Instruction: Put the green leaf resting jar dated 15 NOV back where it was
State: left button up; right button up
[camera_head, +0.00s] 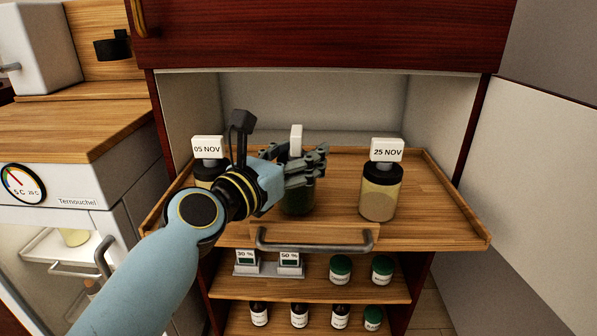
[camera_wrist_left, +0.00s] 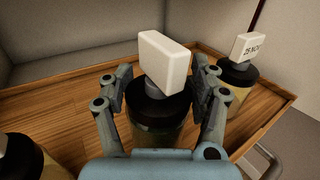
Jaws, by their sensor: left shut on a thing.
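The green jar (camera_head: 298,201) is in the middle of the pull-out wooden tray (camera_head: 432,215), between two other jars. It has a dark lid and a white tag (camera_head: 296,138) turned edge-on, so its date cannot be read. My left gripper (camera_head: 306,165) is shut on this jar near its lid. In the left wrist view the jar (camera_wrist_left: 158,128) stands upright between the fingers, its tag's visible face blank. I cannot tell whether its base touches the tray. The 05 NOV jar (camera_head: 208,170) is at left, partly behind my arm; the 25 NOV jar (camera_head: 378,192) is at right.
The tray has raised edges and a front grey handle (camera_head: 314,246). The cupboard recess is behind it. Lower shelves hold green-lidded jars (camera_head: 340,268), dark bottles (camera_head: 299,315) and 30 % and 50 % labelled blocks. A fridge with a dial (camera_head: 22,184) is at left.

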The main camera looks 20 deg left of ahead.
pick_arm(q)
jog(key=shift+f, duration=0.75)
jog(key=shift+r, duration=0.25)
jog(key=shift+f, duration=0.2)
jog(key=o, duration=1.8)
pick_arm(e)
jog(key=shift+s+f, duration=0.1)
jog(key=shift+f, duration=0.4)
pick_arm(q)
jog(key=shift+s+r, duration=0.1)
jog(key=shift+r, duration=0.1)
jog(key=v, duration=1.2)
pick_arm(e)
jog(key=shift+s+a+r, duration=0.1)
jog(key=shift+a+r, duration=0.05)
